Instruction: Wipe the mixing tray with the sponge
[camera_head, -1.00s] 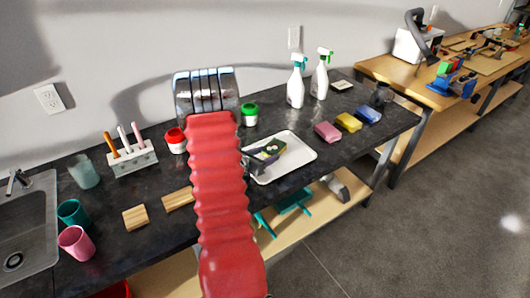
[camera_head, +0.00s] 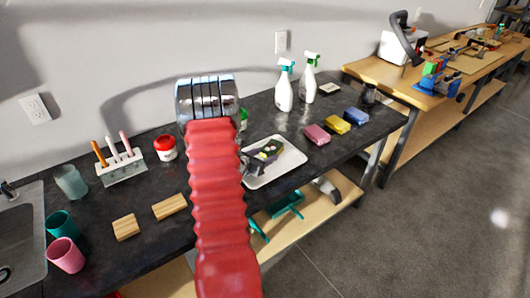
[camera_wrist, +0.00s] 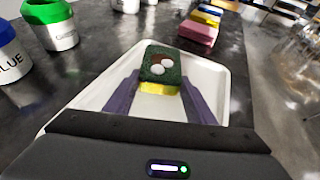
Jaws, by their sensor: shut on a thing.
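The white mixing tray (camera_head: 292,163) lies on the dark bench, and its pale floor and rim (camera_wrist: 218,80) show in the wrist view. The sponge (camera_head: 272,147) has a dark green top and a yellow lower layer. In the wrist view the sponge (camera_wrist: 172,74) shows white blobs and a brown patch on its green face. My gripper (camera_wrist: 160,88) is shut on the sponge, with a purple finger on either side, over the tray. In the head view my gripper (camera_head: 258,159) shows beside my red arm. Whether the sponge's underside touches the tray is not clear.
Pink (camera_head: 317,134), yellow (camera_head: 337,125) and blue (camera_head: 356,116) sponges lie right of the tray. Two spray bottles (camera_head: 284,92) stand behind. Red-lidded (camera_head: 165,148) and green-lidded (camera_wrist: 50,25) jars stand left of the tray. Wooden blocks (camera_head: 170,207) and cups (camera_head: 66,255) are further left.

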